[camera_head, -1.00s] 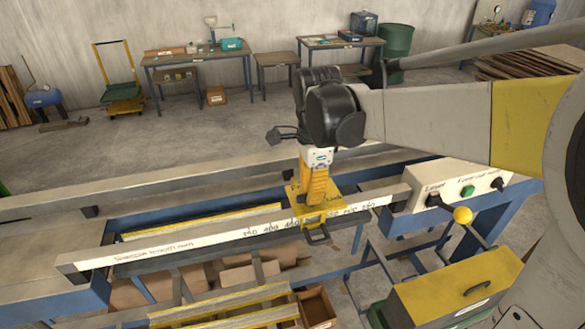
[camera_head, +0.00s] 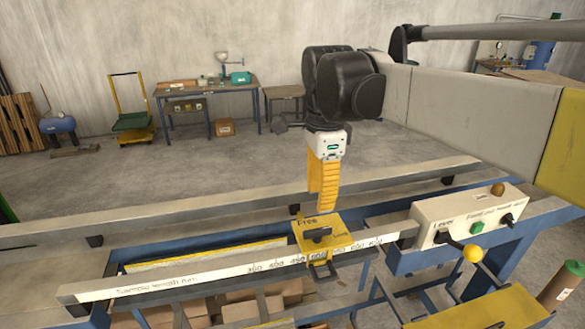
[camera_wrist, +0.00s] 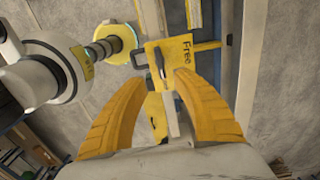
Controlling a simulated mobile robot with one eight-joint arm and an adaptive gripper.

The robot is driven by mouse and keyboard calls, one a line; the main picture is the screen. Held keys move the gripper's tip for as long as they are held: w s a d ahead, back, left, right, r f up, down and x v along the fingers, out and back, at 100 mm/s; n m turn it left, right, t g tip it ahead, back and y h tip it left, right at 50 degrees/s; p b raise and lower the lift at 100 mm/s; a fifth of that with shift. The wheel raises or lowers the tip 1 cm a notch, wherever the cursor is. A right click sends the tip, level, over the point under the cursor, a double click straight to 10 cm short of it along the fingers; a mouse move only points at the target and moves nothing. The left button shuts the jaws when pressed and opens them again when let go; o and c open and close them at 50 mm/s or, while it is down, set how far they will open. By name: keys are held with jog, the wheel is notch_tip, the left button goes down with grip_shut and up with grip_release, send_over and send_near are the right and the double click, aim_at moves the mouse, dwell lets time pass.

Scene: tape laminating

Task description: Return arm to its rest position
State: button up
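My gripper (camera_head: 323,206) has yellow fingers pointing down and hangs just above and behind the yellow slider block (camera_head: 330,236) on the sample-length ruler. In the wrist view my gripper (camera_wrist: 162,78) has its two fingers apart with nothing held between them. The slider block (camera_wrist: 178,52) shows beyond the fingertips there, with the word "Free" and a dark clamp handle (camera_wrist: 155,60).
The ruler (camera_head: 180,285) runs along the blue-framed bench, with a long grey rail (camera_head: 230,207) behind it. Cardboard boxes lie below. Open floor lies behind the bench.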

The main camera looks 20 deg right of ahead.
jog(key=shift+r, duration=1.05)
